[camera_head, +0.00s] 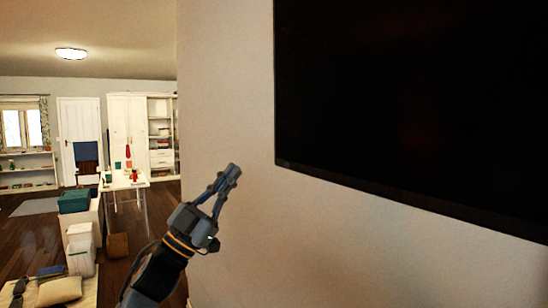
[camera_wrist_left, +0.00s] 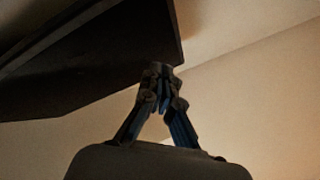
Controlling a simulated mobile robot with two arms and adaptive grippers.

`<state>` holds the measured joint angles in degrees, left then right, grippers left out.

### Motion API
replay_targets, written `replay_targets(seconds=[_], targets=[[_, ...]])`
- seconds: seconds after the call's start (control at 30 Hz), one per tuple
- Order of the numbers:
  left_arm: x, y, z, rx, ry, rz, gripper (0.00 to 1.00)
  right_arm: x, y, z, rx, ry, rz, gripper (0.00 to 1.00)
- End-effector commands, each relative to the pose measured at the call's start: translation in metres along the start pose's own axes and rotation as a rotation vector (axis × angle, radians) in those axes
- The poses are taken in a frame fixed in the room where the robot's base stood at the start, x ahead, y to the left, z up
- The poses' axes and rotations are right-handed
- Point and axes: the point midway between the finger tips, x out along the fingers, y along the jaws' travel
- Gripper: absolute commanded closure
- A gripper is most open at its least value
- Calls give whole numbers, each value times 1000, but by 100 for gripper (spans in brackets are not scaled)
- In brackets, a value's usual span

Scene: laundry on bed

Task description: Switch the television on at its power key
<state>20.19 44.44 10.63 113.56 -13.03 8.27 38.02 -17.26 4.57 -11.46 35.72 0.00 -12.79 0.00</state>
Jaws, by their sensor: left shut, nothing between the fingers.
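The television (camera_head: 420,100) is a large black panel on the wall at the right of the head view. Its screen is dark. Its lower left corner and bottom edge show, but I cannot make out a power key. My left gripper (camera_head: 233,170) is shut and empty, left of and slightly below that corner, apart from it in the picture. In the left wrist view the shut fingertips (camera_wrist_left: 160,72) overlap the dark edge of the television (camera_wrist_left: 100,60); I cannot tell whether they touch. My right gripper is in neither view.
The bare wall (camera_head: 300,230) below the television is clear. At the left, the room opens back to a white table (camera_head: 125,182), a white cabinet (camera_head: 127,125) and a door (camera_head: 80,130). A teal box (camera_head: 74,201) and a cushion (camera_head: 60,290) are nearer.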

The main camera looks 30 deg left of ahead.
Motion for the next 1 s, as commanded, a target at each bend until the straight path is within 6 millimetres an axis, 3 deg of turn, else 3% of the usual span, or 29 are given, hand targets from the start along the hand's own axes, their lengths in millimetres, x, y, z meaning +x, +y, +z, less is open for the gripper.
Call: replay_targets(seconds=[0.53, 1.0], targets=[[6, 2, 1, 0, 4, 1, 100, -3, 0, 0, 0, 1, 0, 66], [49, 33, 32, -1, 4, 0, 100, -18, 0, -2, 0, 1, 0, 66]])
